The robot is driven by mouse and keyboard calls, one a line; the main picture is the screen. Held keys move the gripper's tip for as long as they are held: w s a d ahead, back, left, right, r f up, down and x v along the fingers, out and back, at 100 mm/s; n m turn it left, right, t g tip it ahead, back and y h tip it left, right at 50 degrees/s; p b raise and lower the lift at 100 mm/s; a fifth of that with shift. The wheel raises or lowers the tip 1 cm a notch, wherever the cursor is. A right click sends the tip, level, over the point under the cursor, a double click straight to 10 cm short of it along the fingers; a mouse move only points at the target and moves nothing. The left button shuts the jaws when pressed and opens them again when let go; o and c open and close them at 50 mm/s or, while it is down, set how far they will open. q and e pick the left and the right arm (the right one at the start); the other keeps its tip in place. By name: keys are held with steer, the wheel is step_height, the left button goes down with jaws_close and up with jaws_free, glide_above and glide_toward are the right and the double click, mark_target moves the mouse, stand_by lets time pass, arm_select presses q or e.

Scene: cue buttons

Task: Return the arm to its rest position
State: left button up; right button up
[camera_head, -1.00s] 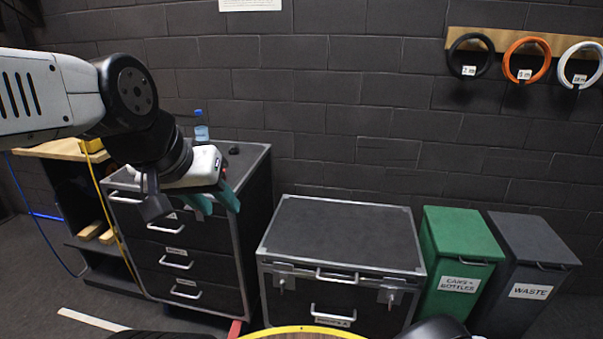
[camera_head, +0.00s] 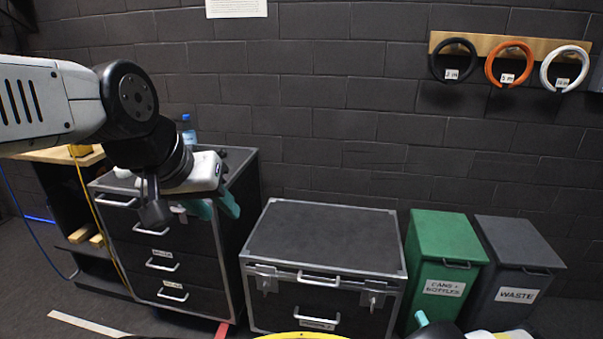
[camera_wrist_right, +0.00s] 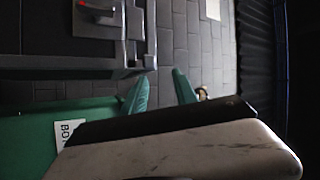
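My left arm comes in from the left in the head view. Its gripper (camera_head: 215,207) has two teal fingers with a gap between them and nothing seen held. It shows in front of the dark drawer cabinet (camera_head: 160,235); I cannot tell the distance. My right gripper shows only in part at the bottom edge of the head view, as a teal fingertip (camera_head: 421,318). In the right wrist view, the right gripper (camera_wrist_right: 160,85) has its two teal fingers apart and empty.
A black case (camera_head: 325,235) stands at the wall, with a green bin (camera_head: 445,245) and a grey waste bin (camera_head: 520,245) on its right. Three rings, black (camera_head: 435,60), orange (camera_head: 490,65) and white (camera_head: 545,70), hang above. A blue bottle (camera_head: 188,130) stands on the cabinet.

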steer(key=w+d+r+n+g+h, duration=0.1)
steer(key=w+d+r+n+g, duration=0.25)
steer(key=w+r, duration=0.6)
steer(key=w+d+r+n+g+h, duration=0.2)
steer(key=w+d+r, duration=0.3)
steer(key=w, duration=0.7)
steer(key=w+a+r+n+g+h, duration=0.1)
steer(key=w+a+r+h, duration=0.15)
steer(key=r, duration=1.05)
steer(key=w+a+r+n+g+h, duration=0.15)
steer(key=a+r, duration=0.25)
steer(key=r, duration=1)
steer(key=s+a+r+g+h, duration=0.1)
steer(key=s+a+r+g, duration=0.2)
steer(key=s+a+r, duration=1)
steer(key=s+a+g+y, duration=0.1)
steer(key=s+a, duration=0.3)
steer(key=s, duration=0.5)
steer(key=s+a+n+g+y, duration=0.1)
steer(key=s+a, duration=0.4)
steer(key=s, duration=0.4)
steer(key=s+a+n+g+y, duration=0.1)
steer(key=s+a, duration=0.3)
steer(key=s, duration=0.6)
steer(key=shift+a+g, duration=0.2)
steer(key=shift+g, duration=0.4)
